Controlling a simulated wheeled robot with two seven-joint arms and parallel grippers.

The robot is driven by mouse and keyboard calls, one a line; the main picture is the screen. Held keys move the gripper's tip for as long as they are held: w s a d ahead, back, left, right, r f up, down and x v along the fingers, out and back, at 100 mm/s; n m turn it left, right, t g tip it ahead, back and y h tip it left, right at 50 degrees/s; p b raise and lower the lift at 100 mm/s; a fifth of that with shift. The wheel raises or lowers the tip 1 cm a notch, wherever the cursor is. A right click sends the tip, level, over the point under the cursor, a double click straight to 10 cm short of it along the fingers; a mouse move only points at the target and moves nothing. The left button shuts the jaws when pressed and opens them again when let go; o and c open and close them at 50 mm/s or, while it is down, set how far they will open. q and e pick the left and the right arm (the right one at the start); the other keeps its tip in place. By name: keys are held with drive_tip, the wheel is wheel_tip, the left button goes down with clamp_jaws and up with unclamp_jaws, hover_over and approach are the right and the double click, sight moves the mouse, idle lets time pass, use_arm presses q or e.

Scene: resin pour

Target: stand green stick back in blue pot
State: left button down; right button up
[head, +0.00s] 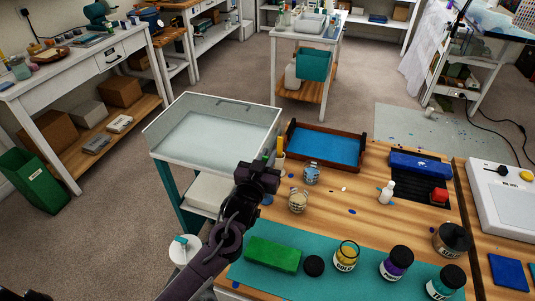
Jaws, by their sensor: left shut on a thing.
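My left gripper (260,172) is over the left end of the wooden workbench, seen from behind, and its fingertips are largely hidden by its own body. It is shut on a thin green stick (267,156), of which only a short bit shows above the jaws. A small blue patch (267,199) below the gripper looks like part of the blue pot, which is mostly hidden by the gripper. I cannot tell whether the green stick touches the pot. My right gripper is not in view.
A brown tray with a blue inside (325,147) lies behind. Two small cups (311,174) (298,201) and a white bottle (387,192) stand right of the gripper. A green block (272,254) and several jars, including a yellow one (346,254), are on the teal mat (322,284) in front.

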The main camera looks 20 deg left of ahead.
use_arm(q)
drive_tip(key=shift+f+b, duration=0.3)
drive_tip(key=shift+f, duration=0.45)
drive_tip(key=c, duration=1.3)
unclamp_jaws()
